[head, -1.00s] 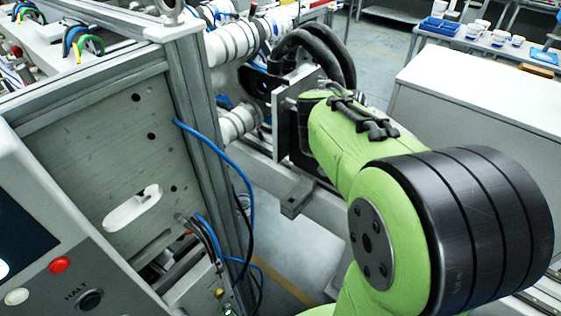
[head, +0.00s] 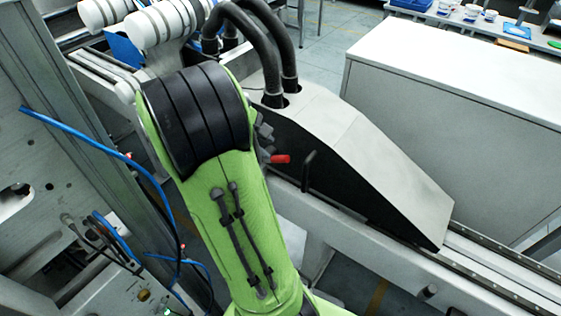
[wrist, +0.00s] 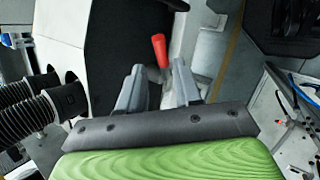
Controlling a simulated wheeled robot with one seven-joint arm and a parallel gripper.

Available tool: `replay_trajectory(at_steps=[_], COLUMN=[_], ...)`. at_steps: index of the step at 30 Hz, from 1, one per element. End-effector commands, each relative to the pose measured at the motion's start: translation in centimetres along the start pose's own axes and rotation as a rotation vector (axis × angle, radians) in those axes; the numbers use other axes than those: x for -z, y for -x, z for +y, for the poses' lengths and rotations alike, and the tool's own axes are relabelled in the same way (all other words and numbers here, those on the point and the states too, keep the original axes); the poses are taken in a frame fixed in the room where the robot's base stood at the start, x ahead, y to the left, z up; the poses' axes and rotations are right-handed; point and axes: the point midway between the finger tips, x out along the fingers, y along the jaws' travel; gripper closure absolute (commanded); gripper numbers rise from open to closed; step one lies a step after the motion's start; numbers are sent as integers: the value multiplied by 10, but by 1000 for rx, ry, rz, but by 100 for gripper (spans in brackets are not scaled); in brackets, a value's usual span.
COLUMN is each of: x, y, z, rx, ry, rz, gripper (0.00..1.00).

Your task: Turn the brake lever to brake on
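The brake lever has a red handle (head: 281,159), which sticks out at the black side of the grey sloped housing (head: 345,130) in the head view. In the wrist view the red handle (wrist: 159,51) shows upright between and just beyond the two fingertips. My gripper (wrist: 158,68) is open, with a gap between its grey fingers and nothing held. Whether a finger touches the handle I cannot tell. In the head view my green arm hides most of the gripper. The lever's base is hidden, and no brake marking can be read.
Black hoses (head: 285,55) rise from the housing's top, beside white rollers (head: 165,22). A black grab handle (head: 308,171) stands right of the lever. Blue cables (head: 85,140) hang from the grey frame at left. A large white cabinet (head: 450,75) stands behind.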

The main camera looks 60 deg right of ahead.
Motion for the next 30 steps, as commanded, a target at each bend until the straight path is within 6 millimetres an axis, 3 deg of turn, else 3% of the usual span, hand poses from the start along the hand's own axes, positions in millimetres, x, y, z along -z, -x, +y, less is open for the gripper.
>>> replay_trajectory(at_steps=[1, 6, 12, 23, 30], x=[0, 0, 1, 0, 1], y=[-18, -61, -98, -108, -108], z=[-2, -3, -2, 0, 0], rx=[3, 3, 2, -1, 0], ry=[-4, -4, -2, -2, -2], rz=[-4, -3, 0, 2, 2], gripper=[66, 66, 66, 66, 100])
